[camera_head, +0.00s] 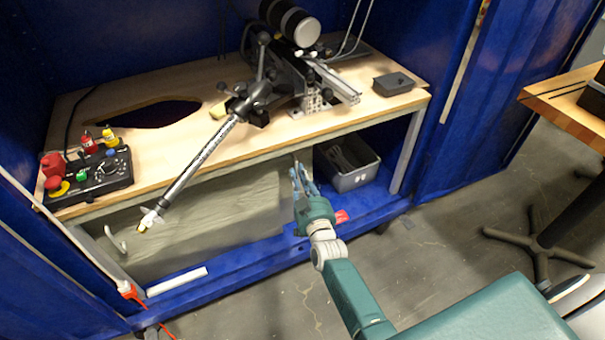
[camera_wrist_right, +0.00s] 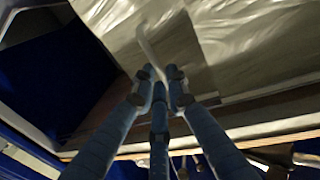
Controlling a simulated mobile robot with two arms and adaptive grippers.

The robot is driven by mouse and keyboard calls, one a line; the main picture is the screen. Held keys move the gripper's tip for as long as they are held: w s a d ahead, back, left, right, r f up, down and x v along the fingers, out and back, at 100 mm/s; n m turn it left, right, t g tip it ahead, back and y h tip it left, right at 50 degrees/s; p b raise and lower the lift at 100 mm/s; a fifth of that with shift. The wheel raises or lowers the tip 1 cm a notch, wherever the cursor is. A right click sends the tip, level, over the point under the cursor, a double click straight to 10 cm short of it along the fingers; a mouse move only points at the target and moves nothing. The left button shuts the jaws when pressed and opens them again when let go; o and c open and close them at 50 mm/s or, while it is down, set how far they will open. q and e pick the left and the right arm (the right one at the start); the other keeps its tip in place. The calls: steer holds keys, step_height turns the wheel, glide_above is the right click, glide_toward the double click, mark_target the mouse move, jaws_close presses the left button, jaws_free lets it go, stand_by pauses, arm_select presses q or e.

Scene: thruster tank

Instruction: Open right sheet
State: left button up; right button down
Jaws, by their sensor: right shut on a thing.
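A pale, grey-green sheet (camera_head: 215,222) hangs below the wooden bench in the head view, covering the left and middle of the space underneath. In the right wrist view, a pale, shiny sheet (camera_wrist_right: 255,40) fills the upper right, with a white curved handle (camera_wrist_right: 151,52) at its edge. My right gripper (camera_head: 297,172) is at the sheet's right end under the bench front. Its three blue fingers (camera_wrist_right: 161,78) are closed together on the handle's near end. The fingertips partly hide the grip. My left gripper is not in view.
The bench (camera_head: 165,165) holds a control box (camera_head: 95,178) and a clamped metal rod (camera_head: 200,158) that hangs over the front edge. A grey bin (camera_head: 352,176) stands beneath, right of my gripper. A blue lower rail (camera_head: 255,262) runs along the floor.

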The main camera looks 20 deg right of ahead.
steer(key=c, duration=1.7)
jaws_free()
steer(key=s, duration=0.4)
steer(key=s+a, duration=0.1)
steer(key=s, duration=0.7)
steer(key=shift+a, duration=0.2)
